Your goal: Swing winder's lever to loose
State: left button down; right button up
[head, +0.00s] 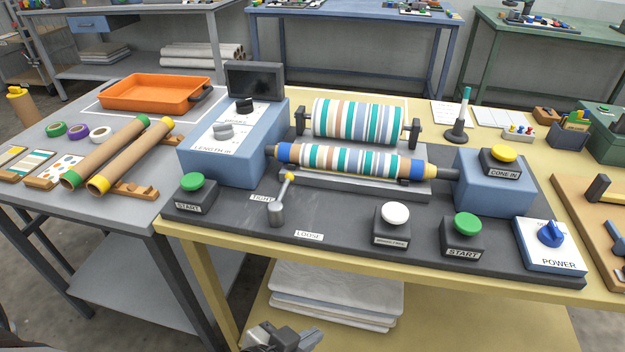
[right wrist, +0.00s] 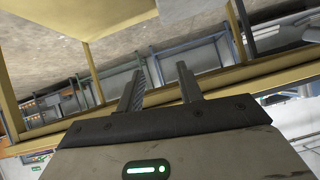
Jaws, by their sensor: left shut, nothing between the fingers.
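The winder's lever (head: 283,195) is on the dark base plate in the head view, left of centre. It has a grey cylinder at its near end and a small yellow end at the far side, beside the striped roll (head: 345,160). The TIGHT label (head: 262,197) lies just left of the lever and the LOOSE label (head: 309,235) to its front right. The yellow end is nearer TIGHT. My left gripper (head: 290,338) is shut and empty at the bottom edge, apart from the lever. My right gripper (right wrist: 162,88) is open and empty in the right wrist view.
A green START button (head: 192,182) stands left of the lever and a white button (head: 395,215) right of it. The blue LENGTH box (head: 235,150) is behind left. The yellow table's front edge (head: 400,265) lies between my left gripper and the lever.

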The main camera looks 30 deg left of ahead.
jog(key=shift+d, duration=0.15)
jog(key=shift+o, duration=0.3)
jog(key=o, duration=0.4)
pick_arm(q)
jog(key=s+a+r+n+g+y+p, duration=0.1)
jog(key=s+a+r+g+p, duration=0.45)
jog(key=a, duration=0.35)
jog(key=w+a+r+n+t+h, duration=0.3)
jog(key=w+a+r+n+t, duration=0.3)
jog(key=w+a+r+n, duration=0.3)
jog(key=w+a+r, duration=0.3)
jog(key=a+r, duration=0.3)
jog(key=r, duration=0.2)
jog(key=shift+w+t+b, duration=0.3)
jog(key=shift+t+b, duration=0.05)
pick_arm(e)
jog(key=shift+o, duration=0.2)
jog(key=shift+s+d+r, duration=0.1)
jog(key=shift+s+r, duration=0.05)
jog(key=shift+r, duration=0.3)
jog(key=shift+s+d+r, duration=0.1)
jog(key=shift+r, duration=0.3)
